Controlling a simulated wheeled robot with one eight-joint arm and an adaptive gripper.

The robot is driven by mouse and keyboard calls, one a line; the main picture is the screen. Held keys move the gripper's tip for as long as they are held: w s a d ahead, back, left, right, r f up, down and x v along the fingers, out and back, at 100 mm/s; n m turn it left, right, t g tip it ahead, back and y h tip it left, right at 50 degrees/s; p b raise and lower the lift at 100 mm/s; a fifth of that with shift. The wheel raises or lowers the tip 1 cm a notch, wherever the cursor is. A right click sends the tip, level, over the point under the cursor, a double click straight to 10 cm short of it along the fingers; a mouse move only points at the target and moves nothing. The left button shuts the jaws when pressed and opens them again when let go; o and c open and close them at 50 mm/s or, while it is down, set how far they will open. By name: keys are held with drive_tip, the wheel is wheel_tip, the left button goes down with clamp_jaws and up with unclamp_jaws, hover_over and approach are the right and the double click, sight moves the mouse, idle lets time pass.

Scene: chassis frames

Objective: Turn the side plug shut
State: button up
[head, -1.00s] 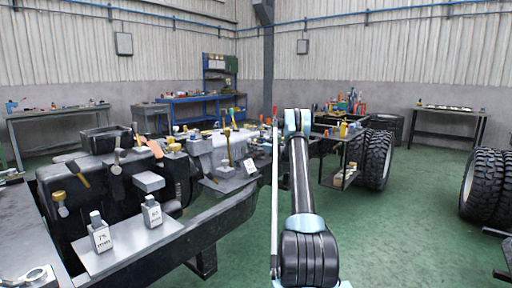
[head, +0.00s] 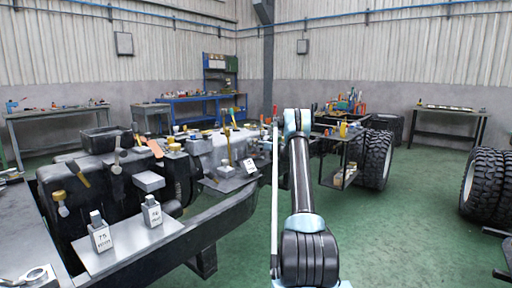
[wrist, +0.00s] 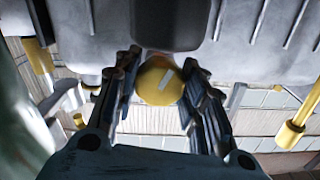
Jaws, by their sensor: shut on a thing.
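The side plug (wrist: 157,80) is a round yellow cap with a pale bar-shaped mark across its face, the bar tilted. It sits at the middle of the wrist view, below a dark block on a grey cast housing (wrist: 252,30). My gripper (wrist: 161,62) has one dark finger on each side of the plug and is shut on it. The bar on the cap stays visible between the fingers. In the head view my arm reaches away over the chassis, and the gripper and plug cannot be made out there.
In the wrist view, a yellow-ended rod (wrist: 290,132) stands to the right, and yellow and grey fittings lie to the left. In the head view, the chassis rail (head: 150,262) runs along the left, and a large tyre (head: 375,160) stands beyond my arm.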

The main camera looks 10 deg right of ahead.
drive_tip(key=m, duration=0.6)
drive_tip(key=shift+w+m, duration=0.1)
drive_tip(key=shift+m, duration=0.2)
drive_tip(key=m, duration=0.6)
drive_tip(key=shift+d, duration=0.1)
drive_tip(key=shift+m, duration=0.3)
drive_tip(key=o, duration=1.1)
drive_tip(key=shift+f, duration=0.1)
drive_tip(key=shift+c, duration=0.2)
drive_tip(key=v, duration=1.2)
